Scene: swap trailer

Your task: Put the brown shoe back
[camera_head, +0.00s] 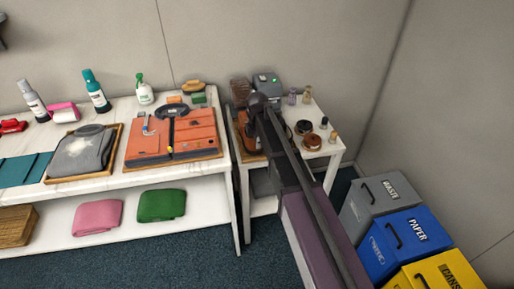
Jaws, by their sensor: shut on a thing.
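My gripper (256,130) is over the left side of the small white side table (313,156), at the end of my dark arm. It is shut on a dark brown thing, taken as the brown shoe, which is mostly hidden by the gripper and arm; its outline is not clear. An orange-brown mat or tray (243,122) shows in part just left of and below the gripper. I cannot tell whether the shoe touches it.
Tins (312,142) and small bottles (307,94) stand on the side table's right; a brown box (240,91) and grey device (267,84) are behind. A long white table (226,165) with an orange mat is left. Bins (405,240) stand right.

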